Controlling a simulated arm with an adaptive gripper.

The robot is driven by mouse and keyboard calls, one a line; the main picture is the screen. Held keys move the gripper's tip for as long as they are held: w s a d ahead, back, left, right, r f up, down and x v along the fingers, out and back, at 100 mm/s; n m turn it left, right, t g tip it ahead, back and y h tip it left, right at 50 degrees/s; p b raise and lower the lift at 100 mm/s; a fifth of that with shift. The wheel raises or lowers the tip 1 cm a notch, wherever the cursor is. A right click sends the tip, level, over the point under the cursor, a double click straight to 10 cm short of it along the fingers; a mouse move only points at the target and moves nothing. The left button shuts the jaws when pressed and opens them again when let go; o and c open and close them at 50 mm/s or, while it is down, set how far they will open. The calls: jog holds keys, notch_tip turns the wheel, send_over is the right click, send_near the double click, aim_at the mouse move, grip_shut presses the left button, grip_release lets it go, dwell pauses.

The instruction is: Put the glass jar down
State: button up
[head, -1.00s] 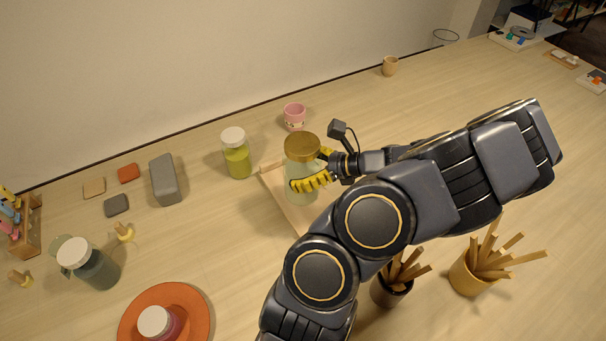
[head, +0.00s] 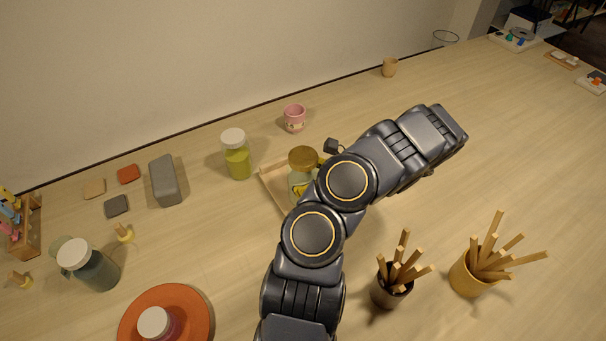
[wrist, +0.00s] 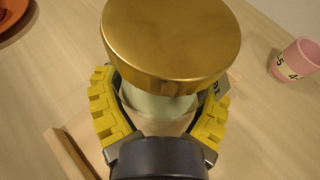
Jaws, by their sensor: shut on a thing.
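The glass jar with a gold lid (head: 303,158) is upright in the head view, over or on a shallow wooden tray (head: 268,190). Its lower part is hidden by my arm, so I cannot tell whether its base touches the tray. In the wrist view the gold lid (wrist: 170,40) fills the top middle. My gripper (wrist: 160,105) has its yellow ribbed fingers shut on either side of the jar below the lid. In the head view only a bit of yellow finger shows behind my arm.
A yellow-green jar (head: 237,160) stands left of the tray, with a pink cup (head: 294,117) behind. A grey block (head: 166,182), a dark jar (head: 92,266) and an orange plate (head: 196,310) are farther left. Two pots of sticks, dark (head: 388,292) and yellow (head: 466,278), stand front right.

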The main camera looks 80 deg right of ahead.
jog(key=o, duration=1)
jog(key=shift+f, duration=0.1)
jog(key=shift+r, duration=0.2)
jog(key=v, duration=1.2)
jog(key=shift+w, duration=0.1)
